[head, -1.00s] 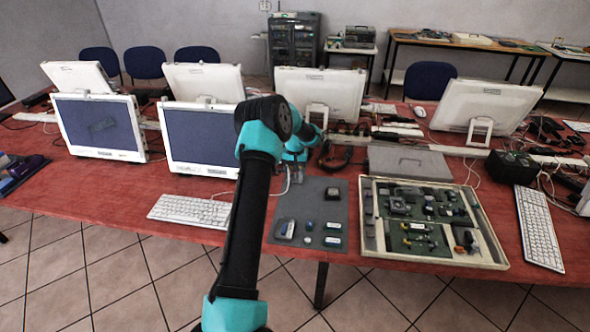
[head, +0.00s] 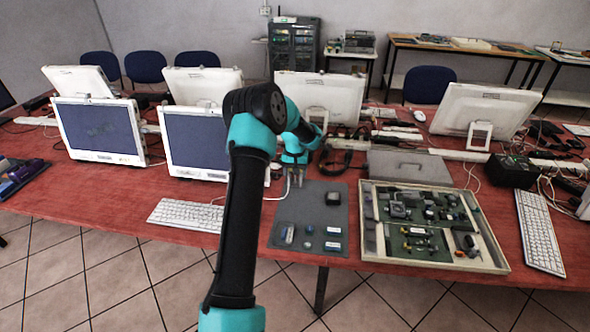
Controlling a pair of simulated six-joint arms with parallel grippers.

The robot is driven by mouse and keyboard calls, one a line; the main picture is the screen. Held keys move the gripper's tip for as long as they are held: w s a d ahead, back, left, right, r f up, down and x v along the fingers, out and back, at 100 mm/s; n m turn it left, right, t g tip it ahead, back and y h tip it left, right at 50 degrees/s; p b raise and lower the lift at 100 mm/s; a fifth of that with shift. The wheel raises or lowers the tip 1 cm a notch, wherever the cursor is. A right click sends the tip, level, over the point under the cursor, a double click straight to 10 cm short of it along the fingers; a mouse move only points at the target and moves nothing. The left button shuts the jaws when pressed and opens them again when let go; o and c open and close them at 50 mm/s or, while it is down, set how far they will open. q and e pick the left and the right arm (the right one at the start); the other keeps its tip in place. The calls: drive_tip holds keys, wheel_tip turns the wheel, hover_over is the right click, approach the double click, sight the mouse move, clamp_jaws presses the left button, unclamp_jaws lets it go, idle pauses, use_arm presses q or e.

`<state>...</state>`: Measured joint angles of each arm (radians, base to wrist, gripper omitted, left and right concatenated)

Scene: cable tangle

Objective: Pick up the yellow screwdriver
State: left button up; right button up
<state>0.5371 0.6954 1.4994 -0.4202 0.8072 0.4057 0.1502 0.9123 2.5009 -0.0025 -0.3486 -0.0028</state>
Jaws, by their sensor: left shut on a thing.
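My left gripper (head: 295,180) is at the far left corner of the grey mat (head: 334,258), beside the white cable. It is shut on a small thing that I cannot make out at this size. I cannot pick out the yellow screwdriver with certainty. Small yellowish parts (head: 421,233) show among the components in the open case (head: 489,267), but they are too small to name. My right gripper does not show.
Monitors stand behind the mat, and a white keyboard (head: 187,215) lies left of it. A closed grey box (head: 408,167) lies behind the case, with headphones (head: 335,160) to its left. A black box (head: 511,171) and another keyboard (head: 540,232) are at the right.

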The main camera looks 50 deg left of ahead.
use_arm(q)
drive_tip(key=s+d+r, duration=0.1)
drive_tip(key=s+d, duration=0.7)
drive_tip(key=d, duration=0.1)
drive_tip(key=shift+d+r, duration=0.1)
idle(1.8)
